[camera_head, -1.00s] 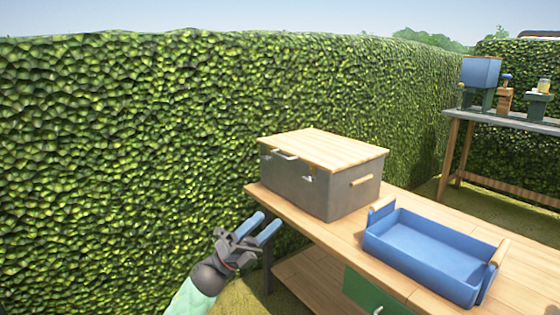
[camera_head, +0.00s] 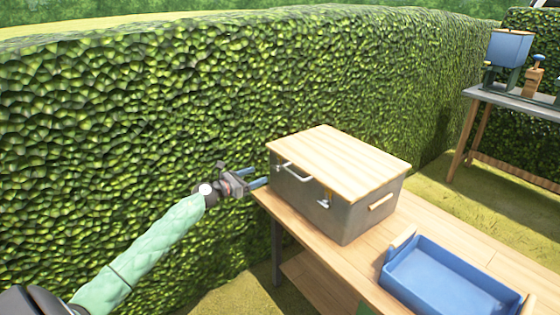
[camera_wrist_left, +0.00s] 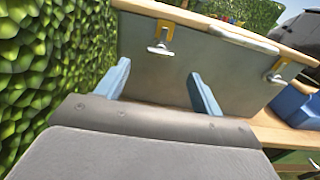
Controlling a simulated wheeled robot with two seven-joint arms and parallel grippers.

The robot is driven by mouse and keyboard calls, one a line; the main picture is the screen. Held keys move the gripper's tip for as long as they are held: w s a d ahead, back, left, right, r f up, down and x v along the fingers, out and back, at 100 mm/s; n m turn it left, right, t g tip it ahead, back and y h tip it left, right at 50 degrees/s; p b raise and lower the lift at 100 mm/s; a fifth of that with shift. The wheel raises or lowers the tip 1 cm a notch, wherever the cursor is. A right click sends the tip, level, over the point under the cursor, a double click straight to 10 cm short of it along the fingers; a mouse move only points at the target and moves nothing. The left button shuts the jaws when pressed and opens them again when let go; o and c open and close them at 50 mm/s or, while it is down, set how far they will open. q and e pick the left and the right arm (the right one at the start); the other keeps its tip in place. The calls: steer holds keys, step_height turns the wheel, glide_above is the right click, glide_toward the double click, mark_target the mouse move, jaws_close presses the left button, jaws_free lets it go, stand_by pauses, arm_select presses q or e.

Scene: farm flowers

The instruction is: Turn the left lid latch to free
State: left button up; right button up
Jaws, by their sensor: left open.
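A grey box (camera_head: 345,222) with a light wooden lid (camera_head: 340,158) stands on the wooden bench. In the left wrist view, the left lid latch (camera_wrist_left: 160,46) shows as a silver T-shaped handle on a yellow plate, high on the box front (camera_wrist_left: 165,75). A second, similar latch (camera_wrist_left: 274,76) sits to the right; it also shows in the head view (camera_head: 324,199). My left gripper (camera_head: 262,177) is at the left end of the box, pointing at its front. In the wrist view its blue fingers (camera_wrist_left: 160,85) are spread and empty, below and apart from the left latch. My right gripper is not in view.
A silver handle (camera_head: 298,173) sticks out at the lid's front. A blue tray (camera_head: 440,280) with wooden handles stands right of the box on the bench (camera_head: 315,248). A tall hedge (camera_head: 120,120) runs behind. A second table (camera_head: 510,98) stands at the far right.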

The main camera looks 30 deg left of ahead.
mark_target(273, 168)
arm_select(q)
steer(key=x, duration=0.5)
steer(key=shift+w+r+p, duration=0.15)
steer(key=shift+p, duration=0.2)
steer(key=shift+x, duration=1.25)
steer(key=shift+d, duration=0.1)
steer(key=shift+c, duration=0.2)
steer(key=c, duration=0.9)
